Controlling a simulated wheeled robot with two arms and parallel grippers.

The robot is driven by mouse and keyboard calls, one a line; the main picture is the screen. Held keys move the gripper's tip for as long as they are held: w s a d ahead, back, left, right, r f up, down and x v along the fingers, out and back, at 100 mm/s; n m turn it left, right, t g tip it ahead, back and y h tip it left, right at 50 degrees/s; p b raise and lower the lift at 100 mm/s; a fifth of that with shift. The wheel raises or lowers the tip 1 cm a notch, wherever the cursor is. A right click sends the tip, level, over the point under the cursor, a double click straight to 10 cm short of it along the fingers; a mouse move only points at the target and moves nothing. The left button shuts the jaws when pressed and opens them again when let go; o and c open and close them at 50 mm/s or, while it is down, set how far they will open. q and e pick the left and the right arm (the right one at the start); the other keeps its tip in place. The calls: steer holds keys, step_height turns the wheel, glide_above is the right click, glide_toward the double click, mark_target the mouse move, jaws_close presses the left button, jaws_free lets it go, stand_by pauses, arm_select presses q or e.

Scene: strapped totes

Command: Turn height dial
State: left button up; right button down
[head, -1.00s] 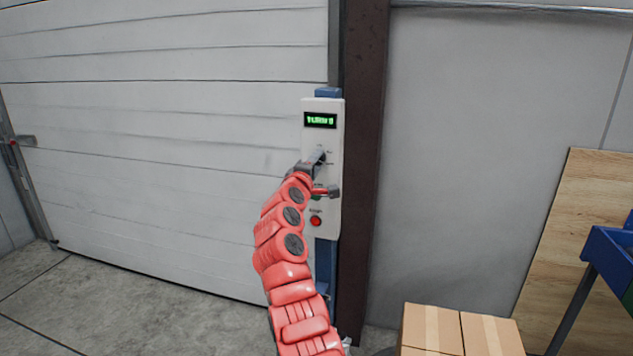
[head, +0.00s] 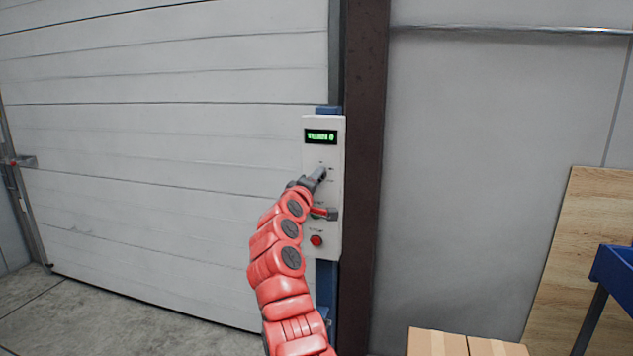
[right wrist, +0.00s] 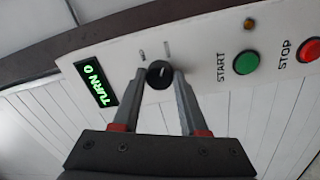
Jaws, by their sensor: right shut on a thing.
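The height dial (right wrist: 160,74) is a small black round knob with a light mark on the white control panel (head: 310,158). In the right wrist view, the tips of my right gripper (right wrist: 163,80) are shut on the dial, one finger on each side. My right gripper (head: 318,178) covers the dial in the head view. The green display reads "TURN 0" in the right wrist view (right wrist: 95,83); it also shows in the head view (head: 321,137). My left gripper is not in view.
A green START button (right wrist: 246,62) and a red STOP button (right wrist: 309,50) sit beside the dial on the panel. A white sectional door (head: 160,150) is at left, a dark brown post (head: 362,180) at right. Cardboard boxes (head: 465,345) stand low at right.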

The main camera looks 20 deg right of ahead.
steer(key=shift+c, duration=2.2)
jaws_free()
steer(key=b+v, duration=0.1)
steer(key=v, duration=1.6)
steer(key=shift+s, duration=0.2)
steer(key=shift+a, duration=0.1)
